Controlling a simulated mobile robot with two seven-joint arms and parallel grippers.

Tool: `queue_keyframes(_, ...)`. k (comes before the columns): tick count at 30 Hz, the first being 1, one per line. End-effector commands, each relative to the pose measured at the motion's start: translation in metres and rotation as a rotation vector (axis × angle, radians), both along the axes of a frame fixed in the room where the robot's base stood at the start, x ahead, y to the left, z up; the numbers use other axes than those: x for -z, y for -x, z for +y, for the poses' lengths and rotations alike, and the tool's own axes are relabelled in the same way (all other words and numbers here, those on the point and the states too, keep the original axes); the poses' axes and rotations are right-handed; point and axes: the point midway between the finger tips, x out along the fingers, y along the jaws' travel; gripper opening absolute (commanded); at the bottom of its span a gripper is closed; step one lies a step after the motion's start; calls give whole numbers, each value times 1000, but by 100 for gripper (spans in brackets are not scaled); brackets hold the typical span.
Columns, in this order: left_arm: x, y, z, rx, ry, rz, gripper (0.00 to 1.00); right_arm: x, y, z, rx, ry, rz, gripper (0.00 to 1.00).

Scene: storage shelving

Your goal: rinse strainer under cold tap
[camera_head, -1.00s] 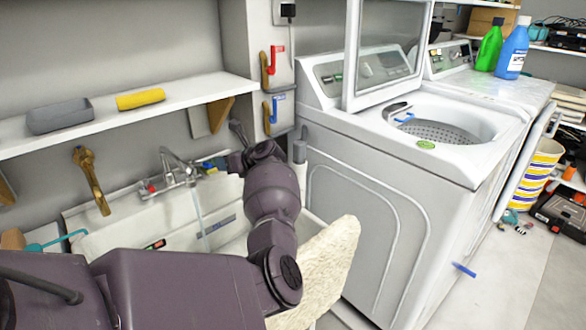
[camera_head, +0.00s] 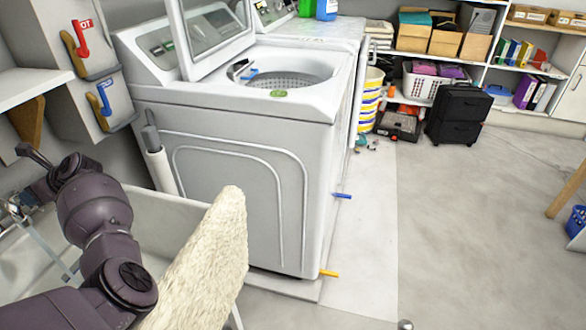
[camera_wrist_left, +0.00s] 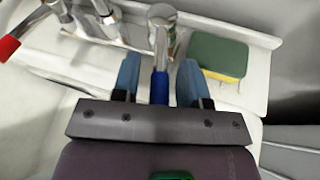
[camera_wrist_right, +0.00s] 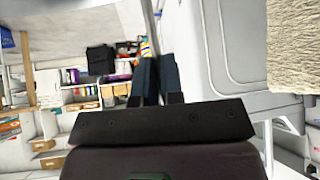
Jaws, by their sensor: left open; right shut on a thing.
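The cold tap handle (camera_wrist_left: 160,85), chrome with a blue end, stands between the fingers of my open left gripper (camera_wrist_left: 160,75) in the left wrist view. I cannot tell whether the fingers touch it. The red-ended hot handle (camera_wrist_left: 8,47) is at the far left there. In the head view the white sink (camera_head: 165,207) is partly hidden by my left arm and a pale fleecy piece. My right gripper (camera_wrist_right: 153,80) is shut on a thin grey rod (camera_wrist_right: 151,30), perhaps the strainer's handle. No strainer bowl is clearly visible.
A green and yellow sponge (camera_wrist_left: 218,56) lies on the sink ledge. The washing machine (camera_head: 235,150) stands close right of the sink, lid up. The fleecy piece (camera_head: 205,265) stands in front. Open floor (camera_head: 460,230) lies to the right.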

Motion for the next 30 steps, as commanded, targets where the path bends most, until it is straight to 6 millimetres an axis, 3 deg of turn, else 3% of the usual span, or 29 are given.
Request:
queue_keyframes(11,1,0,2,1,0,-2,39,1,0,0,0,0,2,0)
queue_keyframes(18,1,0,2,1,0,-1,2,1,0,0,0,0,2,0)
queue_keyframes(19,1,0,2,1,0,-1,0,1,0,0,0,0,2,0)
queue_keyframes(26,1,0,2,2,2,-2,0,1,0,0,0,0,1,0)
queue_keyframes(30,-4,3,2,31,2,-7,0,-15,-5,0,0,0,-25,0)
